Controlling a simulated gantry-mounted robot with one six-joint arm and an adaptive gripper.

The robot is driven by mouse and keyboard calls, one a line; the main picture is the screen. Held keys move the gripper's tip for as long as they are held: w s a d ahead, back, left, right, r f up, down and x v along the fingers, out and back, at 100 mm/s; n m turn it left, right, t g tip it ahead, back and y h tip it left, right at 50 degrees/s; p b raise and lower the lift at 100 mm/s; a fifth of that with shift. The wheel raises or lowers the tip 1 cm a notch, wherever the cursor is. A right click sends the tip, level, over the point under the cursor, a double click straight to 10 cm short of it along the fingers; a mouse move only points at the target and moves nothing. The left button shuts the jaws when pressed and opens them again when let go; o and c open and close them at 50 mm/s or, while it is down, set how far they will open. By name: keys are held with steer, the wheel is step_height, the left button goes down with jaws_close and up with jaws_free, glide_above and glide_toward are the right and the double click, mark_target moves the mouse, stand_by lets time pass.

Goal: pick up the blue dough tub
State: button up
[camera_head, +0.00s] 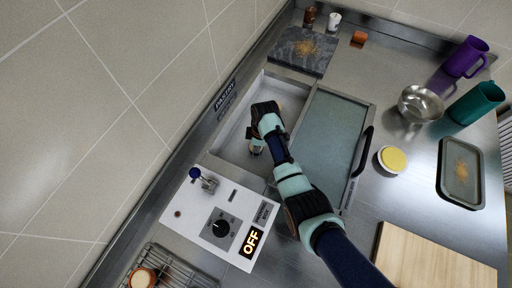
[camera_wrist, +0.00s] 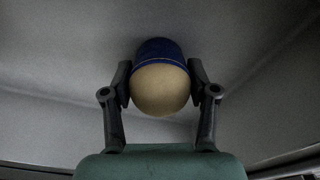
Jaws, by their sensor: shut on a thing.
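The blue dough tub (camera_wrist: 158,50) shows in the wrist view, a small round tub with a blue wall and pale tan dough bulging at its near end. My gripper (camera_wrist: 159,73) has one dark finger on each side of it and is shut on it. In the head view my gripper (camera_head: 256,148) reaches down into the open part of a sunken metal bin (camera_head: 232,138). The tub cannot be made out there, hidden by my arm and gripper.
A glass-topped lid (camera_head: 328,135) with a dark handle lies right of the opening. A control panel (camera_head: 222,222) reading OFF, with a knob and blue-tipped lever, stands in front. Right are a yellow-topped tub (camera_head: 392,160), steel bowl (camera_head: 420,103) and cutting board (camera_head: 430,265).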

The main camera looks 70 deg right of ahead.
step_height(320, 180, up, 20)
steer(key=p, duration=0.6)
